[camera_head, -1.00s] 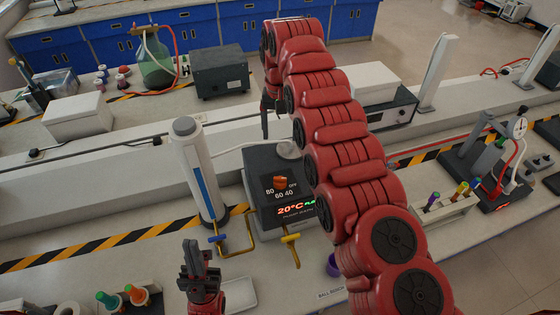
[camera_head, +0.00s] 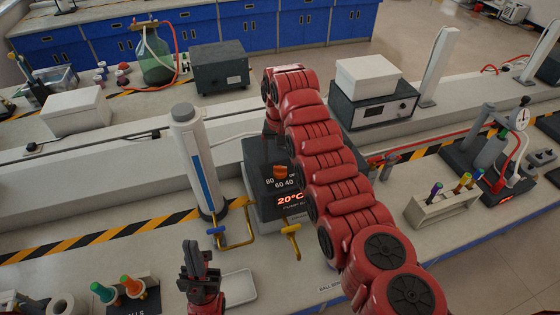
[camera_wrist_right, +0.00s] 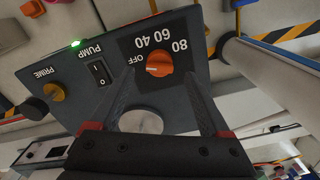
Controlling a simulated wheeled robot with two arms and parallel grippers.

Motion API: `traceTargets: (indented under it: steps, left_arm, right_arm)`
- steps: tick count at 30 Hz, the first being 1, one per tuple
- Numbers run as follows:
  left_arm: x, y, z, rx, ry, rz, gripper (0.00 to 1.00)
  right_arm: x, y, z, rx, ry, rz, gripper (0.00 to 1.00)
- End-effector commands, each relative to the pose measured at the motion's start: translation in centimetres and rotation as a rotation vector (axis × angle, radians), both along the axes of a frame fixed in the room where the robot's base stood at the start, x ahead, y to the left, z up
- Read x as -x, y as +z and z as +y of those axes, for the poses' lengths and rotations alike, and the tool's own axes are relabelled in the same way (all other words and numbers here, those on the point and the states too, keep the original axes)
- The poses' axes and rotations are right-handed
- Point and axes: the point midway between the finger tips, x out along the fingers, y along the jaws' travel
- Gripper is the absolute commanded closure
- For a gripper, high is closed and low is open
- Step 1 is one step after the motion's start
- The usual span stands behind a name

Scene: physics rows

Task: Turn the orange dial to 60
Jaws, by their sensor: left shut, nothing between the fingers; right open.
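The orange dial (camera_head: 281,170) is on the top panel of a dark pump box (camera_head: 262,206), with the marks OFF, 40, 60 and 80 around it. In the right wrist view the dial (camera_wrist_right: 159,62) shows a white pointer mark on its OFF side. My right gripper (camera_wrist_right: 160,78) is open, and its fingertips appear on either side of the dial; contact is not clear. My left gripper (camera_head: 196,250) is shut and empty, in front of the box to the left.
The box display (camera_head: 290,199) reads 20°C. A white upright cylinder (camera_head: 195,160) stands left of the box. The wrist view shows a PUMP switch (camera_wrist_right: 102,73) and a PRIME knob (camera_wrist_right: 54,92).

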Motion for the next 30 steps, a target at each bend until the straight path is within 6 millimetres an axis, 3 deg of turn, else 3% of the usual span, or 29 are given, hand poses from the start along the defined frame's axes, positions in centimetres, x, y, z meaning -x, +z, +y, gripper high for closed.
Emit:
traceTargets:
  steps: [7, 18, 30]
  left_arm:
    - [0.0, 1.7, 0.0, 0.000, 0.000, 0.000, 1.00]
    - [0.0, 1.7, 0.0, 0.000, 0.000, 0.000, 1.00]
    - [0.0, 1.7, 0.0, 0.000, 0.000, 0.000, 1.00]
  right_arm:
    - [0.1, -3.0, 0.0, 0.001, 0.000, 0.003, 0.19]
    - [0.0, -3.6, 0.0, 0.000, 0.000, -0.001, 0.21]
    - [0.0, -3.5, 0.0, 0.000, 0.000, -0.001, 0.93]
